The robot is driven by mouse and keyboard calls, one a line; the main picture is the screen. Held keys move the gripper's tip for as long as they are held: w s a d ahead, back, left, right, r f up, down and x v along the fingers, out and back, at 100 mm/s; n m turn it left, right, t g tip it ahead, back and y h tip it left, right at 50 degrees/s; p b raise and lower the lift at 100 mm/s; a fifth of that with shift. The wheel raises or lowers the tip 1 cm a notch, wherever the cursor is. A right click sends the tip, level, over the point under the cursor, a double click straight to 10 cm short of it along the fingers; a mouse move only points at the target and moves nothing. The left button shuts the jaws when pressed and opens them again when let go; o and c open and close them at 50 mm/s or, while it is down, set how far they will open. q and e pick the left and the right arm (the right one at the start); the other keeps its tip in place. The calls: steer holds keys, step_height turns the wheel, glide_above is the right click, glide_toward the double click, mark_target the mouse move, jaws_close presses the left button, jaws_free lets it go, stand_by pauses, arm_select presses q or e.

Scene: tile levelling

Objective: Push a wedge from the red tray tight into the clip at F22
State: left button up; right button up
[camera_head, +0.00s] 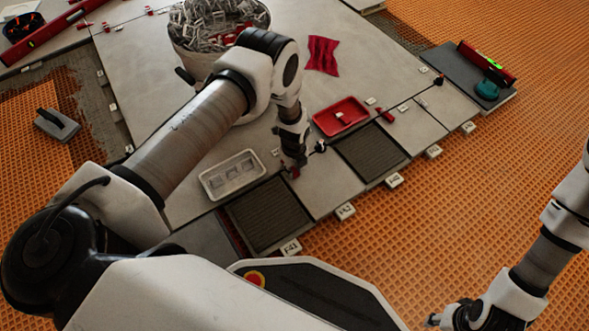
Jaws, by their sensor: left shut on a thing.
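The red tray (361,106) lies on the tiles right of centre, with a small pale piece in it. My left gripper (293,164) points down at a tile joint, left of and nearer than the tray. It is shut on a small red wedge (295,173), low by the tile surface. The gripper hides the clip there, and I cannot tell whether the wedge is in it. Small label tags stand by the joints, too small to read surely as F22. My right gripper (440,319) is at the lower right edge, mostly hidden, over the orange mat.
A white tray (232,192) with clips sits left of my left gripper. A bucket (190,62) full of clips stands behind my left arm. Dark mortar beds (268,215) lie open at the front. A red cloth (322,55) and a red level (487,63) lie farther back.

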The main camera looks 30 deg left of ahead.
arm_select(q)
steer(key=shift+w+r, duration=0.1)
steer(key=o, duration=0.9)
steer(key=shift+c, duration=0.2)
